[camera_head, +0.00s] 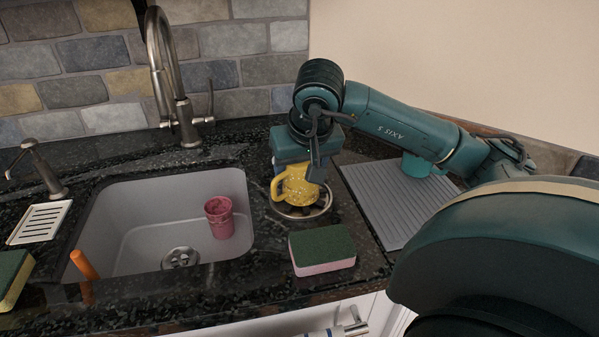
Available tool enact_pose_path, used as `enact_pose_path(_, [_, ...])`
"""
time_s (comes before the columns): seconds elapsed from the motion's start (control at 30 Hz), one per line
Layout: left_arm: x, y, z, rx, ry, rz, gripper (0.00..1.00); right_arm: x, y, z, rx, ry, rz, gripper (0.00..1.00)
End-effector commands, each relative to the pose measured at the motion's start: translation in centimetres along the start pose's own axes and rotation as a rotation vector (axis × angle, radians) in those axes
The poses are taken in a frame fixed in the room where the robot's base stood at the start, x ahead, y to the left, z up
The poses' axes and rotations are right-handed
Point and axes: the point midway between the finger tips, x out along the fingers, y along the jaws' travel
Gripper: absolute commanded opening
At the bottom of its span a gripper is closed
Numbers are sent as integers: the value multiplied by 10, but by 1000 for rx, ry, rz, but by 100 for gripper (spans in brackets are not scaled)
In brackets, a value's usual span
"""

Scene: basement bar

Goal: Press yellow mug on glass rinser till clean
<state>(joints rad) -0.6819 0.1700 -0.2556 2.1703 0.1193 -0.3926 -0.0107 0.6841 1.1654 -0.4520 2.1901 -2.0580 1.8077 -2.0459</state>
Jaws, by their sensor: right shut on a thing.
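The yellow mug (294,187) is at the right of the sink, directly over the round glass rinser (291,213). Its handle points left, and it looks upside down. My right gripper (303,165) is above the mug and shut on it. The mug's lower edge meets or nearly meets the rinser; I cannot tell if it presses down. The rinser's metal ring shows around and below the mug, and its middle is hidden. My left gripper is not in view.
A sponge (322,249) lies just in front of the rinser. A pink cup (219,217) stands in the sink (140,230). The faucet (170,80) rises behind the sink; another sponge (12,277) lies left.

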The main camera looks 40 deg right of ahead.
Motion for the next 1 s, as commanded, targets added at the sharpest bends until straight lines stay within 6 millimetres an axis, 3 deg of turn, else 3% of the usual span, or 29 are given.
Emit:
enact_pose_path(0.47, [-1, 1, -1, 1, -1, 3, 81, 0, -1, 1, -2, -6, -1, 33])
enact_pose_path(1.0, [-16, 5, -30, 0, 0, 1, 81, -39, 0, -16, 0, 0, -1, 33])
